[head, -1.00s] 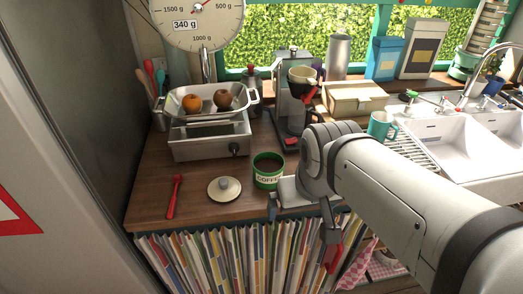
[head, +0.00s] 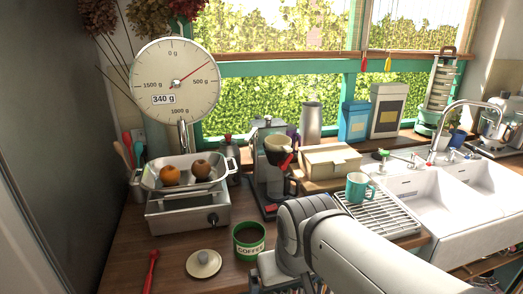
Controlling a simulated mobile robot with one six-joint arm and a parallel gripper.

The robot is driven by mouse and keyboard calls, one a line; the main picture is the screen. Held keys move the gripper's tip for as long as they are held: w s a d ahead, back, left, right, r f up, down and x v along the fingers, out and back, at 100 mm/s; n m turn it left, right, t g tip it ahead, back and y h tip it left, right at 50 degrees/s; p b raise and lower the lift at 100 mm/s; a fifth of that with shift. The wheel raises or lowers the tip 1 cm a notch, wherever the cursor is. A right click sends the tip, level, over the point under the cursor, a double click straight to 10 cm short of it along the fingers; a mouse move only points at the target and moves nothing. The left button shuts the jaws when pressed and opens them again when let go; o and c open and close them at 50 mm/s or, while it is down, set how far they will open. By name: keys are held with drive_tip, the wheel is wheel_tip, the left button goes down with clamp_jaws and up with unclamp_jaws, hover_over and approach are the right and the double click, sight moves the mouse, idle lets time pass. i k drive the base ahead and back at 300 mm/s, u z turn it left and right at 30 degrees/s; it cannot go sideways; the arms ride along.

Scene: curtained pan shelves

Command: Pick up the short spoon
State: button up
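A red spoon-like utensil (head: 152,269) lies on the wooden counter at the lower left, and its lower end runs toward the bottom edge of the head view. It looks like the short spoon, but I cannot be sure. My gripper (head: 268,279) is only partly in view at the bottom centre, below the arm's wrist. It is right of the red utensil and apart from it. Its fingertips are cut off, so I cannot tell whether it is open or shut.
A round lid (head: 204,264) and a green coffee tin (head: 249,241) stand between the utensil and my gripper. A scale (head: 188,214) with fruit in its pan and a utensil pot (head: 137,184) stand behind. A coffee machine (head: 270,165), dish rack (head: 385,214) and sink (head: 440,195) are to the right.

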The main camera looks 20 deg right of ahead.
sight(155, 254)
drive_tip(key=k, duration=1.25)
drive_tip(key=u, duration=0.6)
drive_tip(key=i, duration=0.8)
drive_tip(key=u, duration=0.35)
drive_tip(key=i, duration=0.85)
drive_tip(key=z, duration=0.4)
